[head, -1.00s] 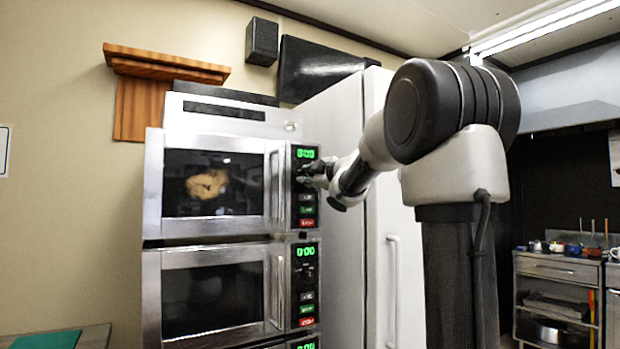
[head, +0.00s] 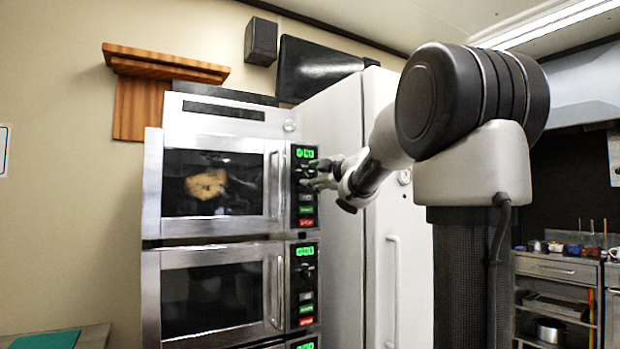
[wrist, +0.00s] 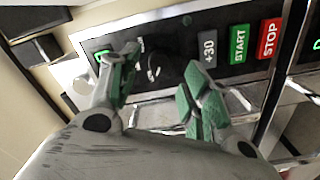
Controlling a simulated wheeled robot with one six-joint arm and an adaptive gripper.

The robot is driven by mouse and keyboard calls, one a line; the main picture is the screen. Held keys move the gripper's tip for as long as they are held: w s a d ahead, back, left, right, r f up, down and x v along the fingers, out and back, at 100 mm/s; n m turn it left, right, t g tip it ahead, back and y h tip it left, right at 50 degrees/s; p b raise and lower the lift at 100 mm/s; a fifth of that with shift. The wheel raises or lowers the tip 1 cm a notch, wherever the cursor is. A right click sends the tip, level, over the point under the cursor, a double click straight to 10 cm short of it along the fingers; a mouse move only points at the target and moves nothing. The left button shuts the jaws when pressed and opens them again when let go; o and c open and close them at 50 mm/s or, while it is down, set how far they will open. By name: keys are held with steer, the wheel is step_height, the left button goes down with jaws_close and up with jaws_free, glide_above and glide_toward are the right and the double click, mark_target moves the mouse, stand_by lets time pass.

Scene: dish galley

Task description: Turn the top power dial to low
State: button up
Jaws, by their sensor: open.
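The upper oven (head: 152,190) has a black control panel on its right side, with a green display (head: 304,153) at the top. The top power dial is a dark round knob (wrist: 168,74) in the wrist view, with pale marks beside it. It sits between the display and the +30 button (wrist: 209,47). In the head view it is mostly hidden by my fingers. My gripper (head: 309,174) is open in front of the panel, also in the wrist view (wrist: 162,62). Its two green-padded fingers are either side of the dial, apparently clear of it. The dial's setting cannot be read.
Green START (wrist: 239,43) and red STOP (wrist: 268,38) buttons lie beyond the +30 button, close to one finger. A second oven (head: 152,290) with a similar panel is directly below. A tall white cabinet (head: 345,240) stands just to the right of the panel.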

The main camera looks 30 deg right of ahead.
steer(key=s, duration=0.8)
steer(key=shift+s+d, duration=0.15)
steer(key=shift+s, duration=0.15)
